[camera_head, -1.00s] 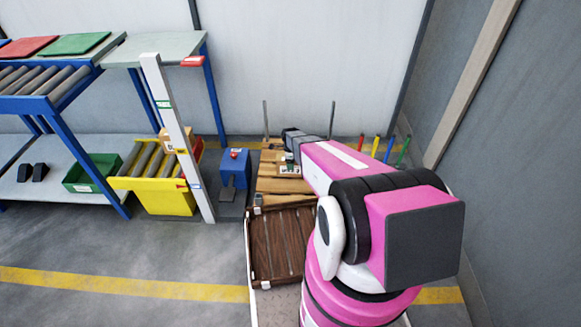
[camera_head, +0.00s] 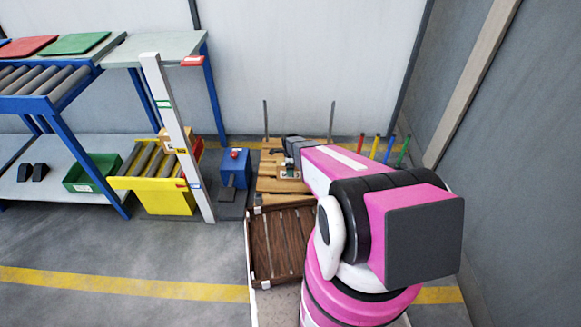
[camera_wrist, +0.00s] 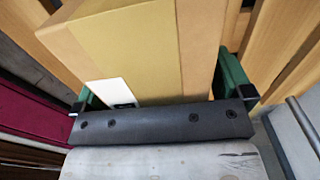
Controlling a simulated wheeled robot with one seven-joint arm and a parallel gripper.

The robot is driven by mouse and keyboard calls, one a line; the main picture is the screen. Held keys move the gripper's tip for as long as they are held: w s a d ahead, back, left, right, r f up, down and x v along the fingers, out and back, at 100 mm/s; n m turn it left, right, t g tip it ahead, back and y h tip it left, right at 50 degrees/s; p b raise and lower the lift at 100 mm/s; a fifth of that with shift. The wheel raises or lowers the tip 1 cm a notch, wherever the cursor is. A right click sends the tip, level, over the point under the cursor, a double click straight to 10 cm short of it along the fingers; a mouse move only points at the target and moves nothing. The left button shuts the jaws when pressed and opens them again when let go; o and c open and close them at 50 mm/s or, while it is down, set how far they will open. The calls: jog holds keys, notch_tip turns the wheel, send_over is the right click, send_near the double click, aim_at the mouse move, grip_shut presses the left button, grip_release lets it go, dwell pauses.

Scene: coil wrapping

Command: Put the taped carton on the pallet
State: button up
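The taped carton (camera_wrist: 150,50) fills the middle of the wrist view, brown with a lighter tape-like band and a white label. The green fingers of my gripper (camera_wrist: 160,88) are against its two sides, shut on it. In the head view the carton (camera_head: 289,173) shows small below my dark wrist, over the light wooden pallet (camera_head: 272,185). Pale wooden boards lie around the carton in the wrist view. Its underside is hidden, so I cannot tell whether it touches the boards. My arm covers the pallet's right part.
A dark slatted wooden deck (camera_head: 280,240) lies in front of the pallet. A blue box (camera_head: 234,165) and a yellow roller stand (camera_head: 165,195) with another carton (camera_head: 168,140) are to the left. Thin grey posts (camera_head: 265,118) rise behind. Coloured posts (camera_head: 388,148) stand right.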

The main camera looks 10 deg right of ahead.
notch_tip(320, 180, up, 12)
jog(key=shift+a+f, duration=0.1)
jog(key=shift+s+r, duration=0.15)
jog(key=shift+r, duration=0.25)
jog(key=s+r+n, duration=2)
jog(key=s+r, duration=0.3)
jog(key=s, duration=0.1)
jog(key=shift+d, duration=0.45)
jog(key=shift+s, duration=0.1)
